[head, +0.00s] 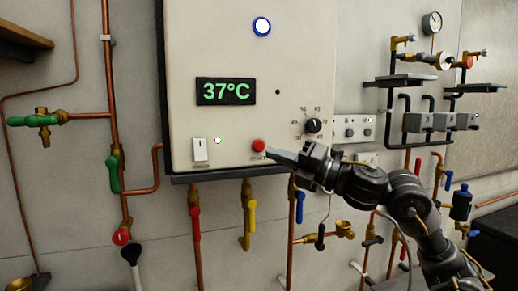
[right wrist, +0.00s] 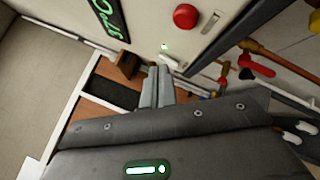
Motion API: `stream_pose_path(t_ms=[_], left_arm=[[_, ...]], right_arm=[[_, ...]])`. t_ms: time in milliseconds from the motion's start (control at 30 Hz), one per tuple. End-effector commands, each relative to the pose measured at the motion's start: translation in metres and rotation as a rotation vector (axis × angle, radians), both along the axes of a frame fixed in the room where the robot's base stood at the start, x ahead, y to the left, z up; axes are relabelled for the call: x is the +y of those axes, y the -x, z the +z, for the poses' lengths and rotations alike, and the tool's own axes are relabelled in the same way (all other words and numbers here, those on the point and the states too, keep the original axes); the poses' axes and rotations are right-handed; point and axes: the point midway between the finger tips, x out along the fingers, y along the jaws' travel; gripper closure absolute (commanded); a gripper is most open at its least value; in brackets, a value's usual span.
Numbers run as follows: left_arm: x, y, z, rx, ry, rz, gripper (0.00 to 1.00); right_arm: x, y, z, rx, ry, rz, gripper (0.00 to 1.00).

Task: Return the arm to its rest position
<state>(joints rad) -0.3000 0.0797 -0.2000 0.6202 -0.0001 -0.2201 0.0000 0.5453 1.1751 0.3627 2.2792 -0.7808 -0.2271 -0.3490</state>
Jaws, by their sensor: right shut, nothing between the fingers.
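My right arm comes in from the lower right in the head view. Its gripper (head: 282,157) is shut and empty, with the fingertips just below and right of the red button (head: 259,145) on the boiler panel (head: 290,50). I cannot tell whether the fingers touch the panel. In the right wrist view the closed fingers (right wrist: 157,88) lie side by side with nothing between them, and the red button (right wrist: 186,16) is above and right of them. My left gripper is not in view.
The panel has a 37°C display (head: 226,91), a dial (head: 313,125), a white switch (head: 200,149) and a lit round lamp (head: 261,26). Pipes with yellow (head: 252,210), red and blue valve handles hang below. Grey boxes (head: 418,122) and a gauge (head: 432,22) are at right.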

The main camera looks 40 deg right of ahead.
Motion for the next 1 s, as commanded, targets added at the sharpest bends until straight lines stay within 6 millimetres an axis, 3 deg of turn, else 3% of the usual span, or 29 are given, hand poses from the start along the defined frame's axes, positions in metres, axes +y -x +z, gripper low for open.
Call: stream_pose_path(t_ms=[567,667,767,833,1000], left_arm=[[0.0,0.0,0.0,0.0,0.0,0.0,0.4],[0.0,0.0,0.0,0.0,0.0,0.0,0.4],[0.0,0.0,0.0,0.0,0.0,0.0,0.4],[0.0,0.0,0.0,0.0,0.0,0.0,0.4],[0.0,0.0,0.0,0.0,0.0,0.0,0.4]], right_arm=[[0.0,0.0,0.0,0.0,-0.001,0.0,1.0],[0.001,-0.006,-0.011,0.019,-0.033,-0.001,1.0],[0.004,-0.023,-0.047,0.08,-0.138,-0.014,1.0],[0.008,-0.037,-0.089,0.154,-0.262,-0.04,1.0],[0.019,-0.05,-0.223,0.399,-0.636,-0.179,1.0]])
